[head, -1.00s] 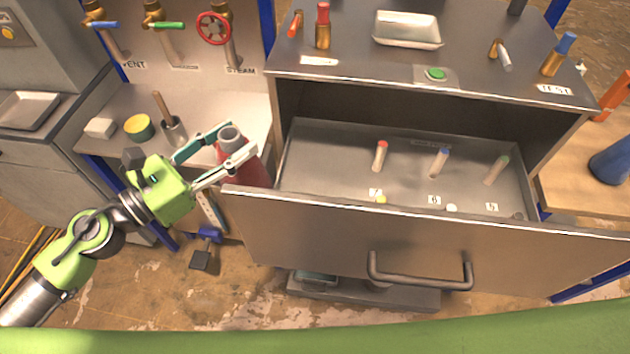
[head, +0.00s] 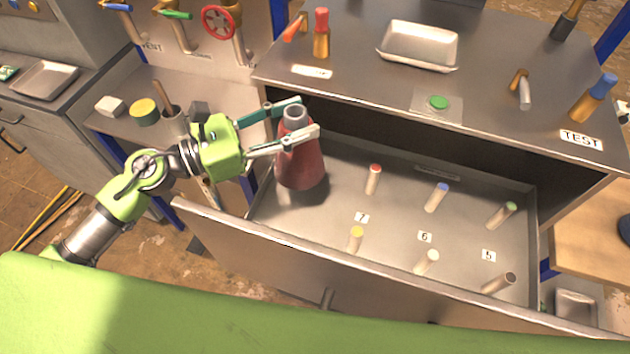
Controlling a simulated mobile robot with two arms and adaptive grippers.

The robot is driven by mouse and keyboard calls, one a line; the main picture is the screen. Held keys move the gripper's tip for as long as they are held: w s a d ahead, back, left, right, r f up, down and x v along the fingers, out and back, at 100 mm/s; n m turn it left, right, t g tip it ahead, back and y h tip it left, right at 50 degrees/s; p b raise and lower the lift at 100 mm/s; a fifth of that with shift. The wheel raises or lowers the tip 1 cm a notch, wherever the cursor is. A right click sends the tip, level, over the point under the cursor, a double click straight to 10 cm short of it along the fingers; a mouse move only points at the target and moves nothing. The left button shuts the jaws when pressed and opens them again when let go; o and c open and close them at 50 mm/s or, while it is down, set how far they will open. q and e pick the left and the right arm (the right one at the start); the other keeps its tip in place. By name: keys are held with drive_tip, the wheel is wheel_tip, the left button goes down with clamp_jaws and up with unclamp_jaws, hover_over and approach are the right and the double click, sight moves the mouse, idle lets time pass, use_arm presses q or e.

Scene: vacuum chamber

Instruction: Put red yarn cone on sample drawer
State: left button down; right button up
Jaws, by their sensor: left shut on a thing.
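The red yarn cone (head: 301,166) has a grey tip and is upright at the left end of the open sample drawer (head: 400,270). My left gripper (head: 297,122) is shut on the cone near its top, reaching in from the left. The cone is over the drawer's floor, with a dark shadow around its base; I cannot tell whether it touches the floor. My right gripper is not in view.
Several pegs with coloured ends, such as the red-tipped peg (head: 373,179), stand in the drawer to the right of the cone. The cabinet top (head: 355,80) holds a metal tray (head: 419,45) and a green button (head: 438,102). A side bench (head: 205,97) is at the left.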

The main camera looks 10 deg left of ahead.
use_arm(q)
wheel_tip(320, 180, down, 9)
drive_tip(key=shift+s+a+f+p, duration=0.2)
drive_tip(key=shift+a+p, duration=0.05)
drive_tip(key=shift+p, duration=0.1)
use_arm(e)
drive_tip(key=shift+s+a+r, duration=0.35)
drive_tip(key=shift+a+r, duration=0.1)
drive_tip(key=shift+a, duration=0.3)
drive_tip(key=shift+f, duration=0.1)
use_arm(q)
drive_tip(key=shift+f, duration=0.2)
drive_tip(key=c, duration=1.2)
unclamp_jaws()
